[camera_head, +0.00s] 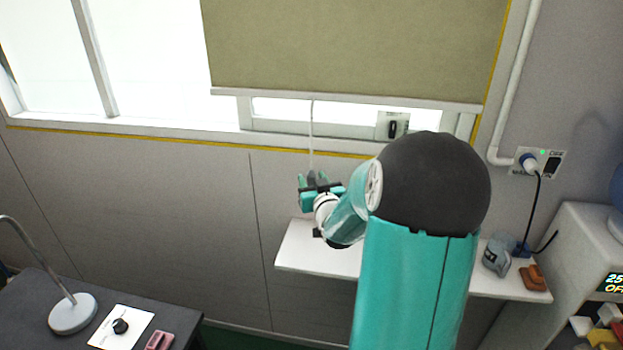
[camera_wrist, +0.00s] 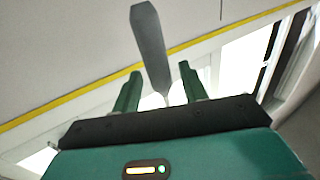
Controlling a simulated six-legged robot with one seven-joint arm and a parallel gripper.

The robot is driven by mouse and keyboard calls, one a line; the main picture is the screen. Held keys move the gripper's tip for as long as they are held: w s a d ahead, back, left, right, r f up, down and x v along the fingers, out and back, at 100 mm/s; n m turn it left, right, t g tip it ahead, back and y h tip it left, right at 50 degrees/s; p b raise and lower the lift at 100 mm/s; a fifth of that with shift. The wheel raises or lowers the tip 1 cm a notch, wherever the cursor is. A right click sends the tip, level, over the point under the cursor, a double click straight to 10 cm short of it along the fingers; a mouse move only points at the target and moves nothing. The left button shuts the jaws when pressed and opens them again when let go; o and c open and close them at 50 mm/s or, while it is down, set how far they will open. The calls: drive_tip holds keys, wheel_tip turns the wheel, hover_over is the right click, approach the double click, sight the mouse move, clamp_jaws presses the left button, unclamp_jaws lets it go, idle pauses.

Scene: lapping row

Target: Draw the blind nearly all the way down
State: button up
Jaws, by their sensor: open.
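The olive blind (camera_head: 355,45) hangs over the right part of the window, its pale bottom bar (camera_head: 350,99) a little above the sill. A thin cord (camera_head: 312,135) hangs from the bar and ends in a dark grey pull (camera_head: 311,178). My gripper (camera_head: 318,186) is at the pull, below the sill. In the wrist view the pull (camera_wrist: 149,45) stands between and beyond the two green fingers of my gripper (camera_wrist: 160,82). The fingers are apart, with visible gaps on both sides of the pull. My arm hides part of the wall and shelf.
A white shelf (camera_head: 300,252) lies below my gripper, with a grey device (camera_head: 497,256) and a brown object (camera_head: 534,278) on its right end. A dark desk (camera_head: 30,310) with a lamp (camera_head: 72,313) stands at the lower left. A socket (camera_head: 540,162) is on the right wall.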

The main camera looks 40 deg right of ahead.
drive_tip(key=shift+w+d, duration=0.25)
drive_tip(key=shift+w, duration=0.35)
clamp_jaws()
drive_tip(key=shift+f, duration=2.5)
unclamp_jaws()
drive_tip(key=shift+s+a, duration=0.1)
drive_tip(key=shift+s, duration=0.05)
